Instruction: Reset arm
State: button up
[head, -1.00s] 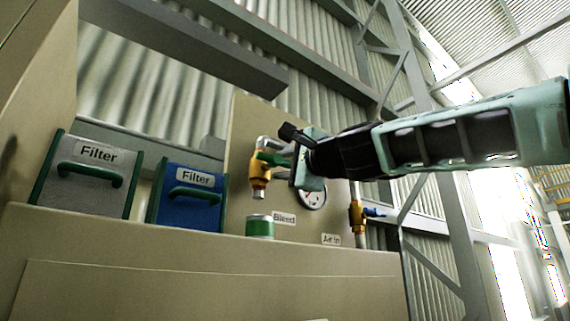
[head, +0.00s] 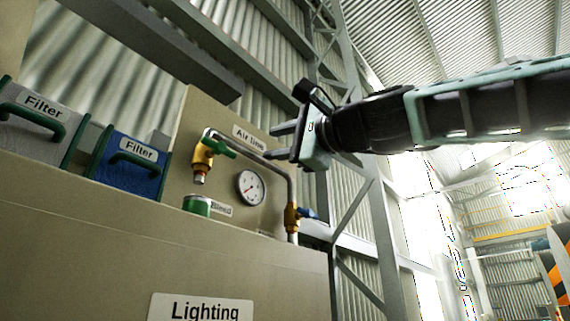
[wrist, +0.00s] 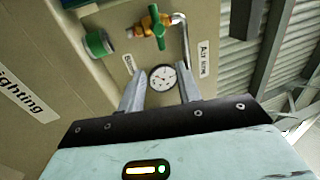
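My gripper (head: 283,141) is held up in the air at the end of my outstretched arm, right of and above the bleed valve in the head view. In the wrist view its two grey fingers (wrist: 160,88) stand apart with nothing between them; the pressure gauge (wrist: 162,78) shows behind the gap. The brass bleed valve with a green handle (head: 203,155) is clear of the fingers; it also shows in the wrist view (wrist: 155,27). The gauge (head: 250,187) sits on the beige panel.
A green-banded cup (head: 197,206) stands below the bleed valve. A pipe leads to a brass valve with a blue handle (head: 293,218). A grey filter box (head: 38,125) and a blue filter box (head: 128,168) are at left. Steel framing (head: 375,215) stands right of the panel.

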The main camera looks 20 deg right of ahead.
jog(key=shift+s+d+f+b, duration=0.2)
jog(key=shift+s+d+b, duration=0.15)
jog(key=shift+s, duration=0.2)
dwell(0.4)
